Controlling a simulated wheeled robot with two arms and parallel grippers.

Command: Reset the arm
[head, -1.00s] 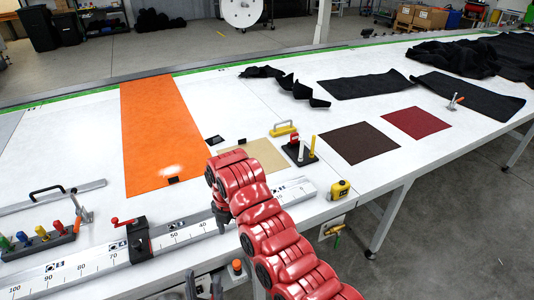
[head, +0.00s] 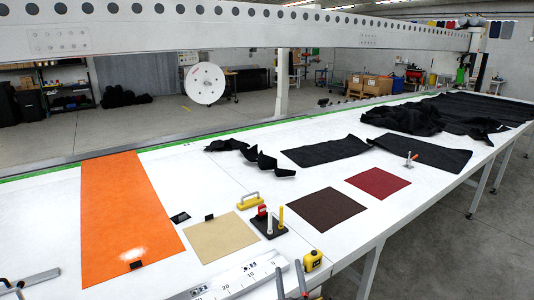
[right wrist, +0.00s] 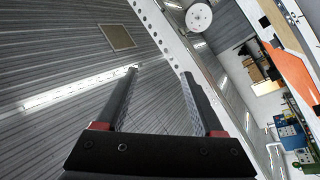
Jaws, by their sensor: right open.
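My right gripper (head: 290,274) shows only as two dark finger tips at the bottom edge of the head view, in front of the table's front edge. In the right wrist view the right gripper (right wrist: 160,74) has its two fingers apart with nothing between them, pointing up toward the ceiling. The rest of the right arm is out of the head view.
The white table (head: 338,244) bears an orange sheet (head: 125,220), a tan sheet (head: 222,237), brown and red sheets, black cloth, a yellow tape measure (head: 312,261) and a ruler (head: 240,278). A perforated gantry beam (head: 200,28) spans above.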

